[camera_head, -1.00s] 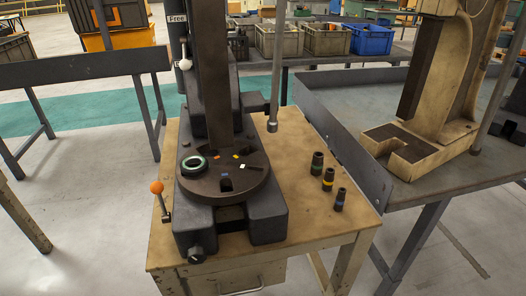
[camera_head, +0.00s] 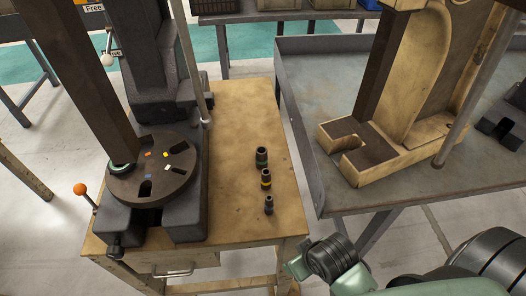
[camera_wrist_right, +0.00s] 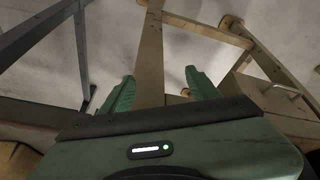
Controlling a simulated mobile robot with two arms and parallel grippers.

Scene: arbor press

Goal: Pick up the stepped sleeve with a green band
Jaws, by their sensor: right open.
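Three dark stepped sleeves stand upright in a row on the wooden table right of the press. The sleeve with a green band (camera_head: 262,157) is the farthest back. The one with a yellow band (camera_head: 266,179) is in the middle, and a smaller one with a bluish band (camera_head: 269,204) is nearest. My right gripper (camera_wrist_right: 158,90) is open and empty, with its green fingers apart over the floor and table legs. In the head view my right arm comes in at the lower right, in front of the table and apart from the sleeves. My left gripper is not in view.
The black arbor press with its round plate (camera_head: 185,180) stands on the left of the wooden table (camera_head: 240,115). An orange-knobbed lever (camera_head: 80,189) is at its left. A grey bench (camera_head: 310,135) with a raised edge and a cream press (camera_head: 400,150) stands to the right.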

